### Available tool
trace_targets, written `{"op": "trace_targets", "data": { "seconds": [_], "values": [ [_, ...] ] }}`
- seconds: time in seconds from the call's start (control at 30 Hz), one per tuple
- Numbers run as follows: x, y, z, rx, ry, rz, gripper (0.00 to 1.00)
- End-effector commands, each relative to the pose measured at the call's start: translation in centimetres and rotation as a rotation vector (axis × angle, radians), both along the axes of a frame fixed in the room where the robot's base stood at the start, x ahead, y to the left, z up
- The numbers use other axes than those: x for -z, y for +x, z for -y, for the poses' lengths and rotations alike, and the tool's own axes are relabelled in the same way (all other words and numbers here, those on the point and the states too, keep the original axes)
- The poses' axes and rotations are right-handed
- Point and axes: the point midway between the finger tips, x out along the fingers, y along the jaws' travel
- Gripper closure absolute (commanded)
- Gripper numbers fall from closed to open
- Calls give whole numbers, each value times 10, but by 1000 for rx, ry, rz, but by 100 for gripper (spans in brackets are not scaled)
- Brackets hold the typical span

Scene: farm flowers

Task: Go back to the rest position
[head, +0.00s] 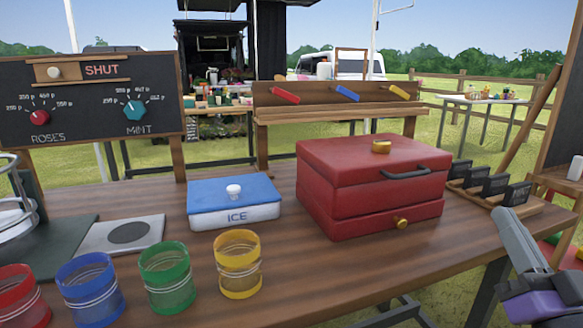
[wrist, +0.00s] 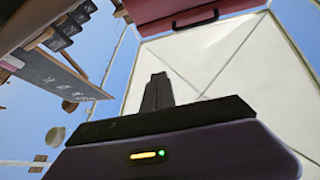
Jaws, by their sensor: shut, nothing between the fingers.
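My gripper (wrist: 157,82) shows in the wrist view with its dark fingers together and nothing between them. Pale panels with thin seams and blue sky lie behind the fingers, and they touch nothing. In the head view part of my arm, grey and purple, is at the lower right beside the table's right end. It is apart from the red box and the black card holders, and the fingertips cannot be made out clearly there.
A dial board (head: 85,90) stands at left.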

Motion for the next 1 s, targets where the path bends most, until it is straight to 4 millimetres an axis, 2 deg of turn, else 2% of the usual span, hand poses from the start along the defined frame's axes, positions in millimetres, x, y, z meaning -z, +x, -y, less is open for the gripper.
{"op": "trace_targets", "data": {
  "seconds": [0.03,0.27,0.5,0.7,1.0],
  "values": [
    [16,-7,1,25,14,-18,100],
    [90,-49,-4,129,48,-103,100],
    [159,-113,-29,184,20,-210,100],
    [203,-172,-55,182,-36,-312,100],
    [251,-264,-96,115,-145,-501,100]
  ]
}}
